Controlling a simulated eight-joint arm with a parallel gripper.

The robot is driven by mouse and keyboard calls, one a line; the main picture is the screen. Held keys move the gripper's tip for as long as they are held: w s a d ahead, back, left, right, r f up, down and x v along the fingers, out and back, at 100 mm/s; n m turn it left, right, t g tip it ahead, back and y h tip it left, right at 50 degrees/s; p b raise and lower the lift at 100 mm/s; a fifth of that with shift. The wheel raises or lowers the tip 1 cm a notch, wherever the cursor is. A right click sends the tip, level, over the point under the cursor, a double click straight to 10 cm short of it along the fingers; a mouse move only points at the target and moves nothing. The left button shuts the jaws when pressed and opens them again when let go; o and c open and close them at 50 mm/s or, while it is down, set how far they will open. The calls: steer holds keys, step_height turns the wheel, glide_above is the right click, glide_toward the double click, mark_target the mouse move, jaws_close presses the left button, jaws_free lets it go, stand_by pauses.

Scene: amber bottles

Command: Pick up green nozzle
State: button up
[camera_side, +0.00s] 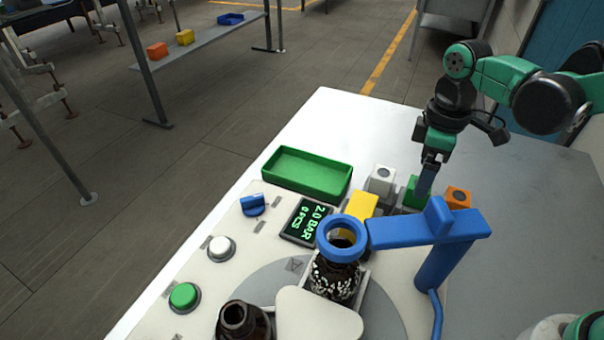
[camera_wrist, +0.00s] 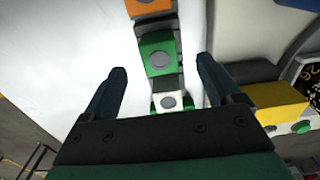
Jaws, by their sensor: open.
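The green nozzle (camera_side: 414,193) is a small green block in a row between a white nozzle and an orange nozzle. In the wrist view the green nozzle (camera_wrist: 158,55) shows its top with a round grey spot, ahead of and between my fingers. My gripper (camera_side: 425,190) is in front of the green nozzle in the side view and hides part of it. In the wrist view my gripper (camera_wrist: 162,78) is open, one dark finger on each side, with nothing held. I cannot tell how high the fingertips are above the nozzle.
The white nozzle (camera_side: 381,180) and orange nozzle (camera_side: 457,197) stand close on either side. A yellow block (camera_side: 361,206), a blue arm with a ring (camera_side: 425,230), amber bottles (camera_side: 243,322) and a green tray (camera_side: 307,191) are nearby. The white table (camera_side: 335,115) is clear behind.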

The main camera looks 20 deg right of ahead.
mark_target(409, 199)
steer(key=shift+f, duration=2.15)
jaws_close()
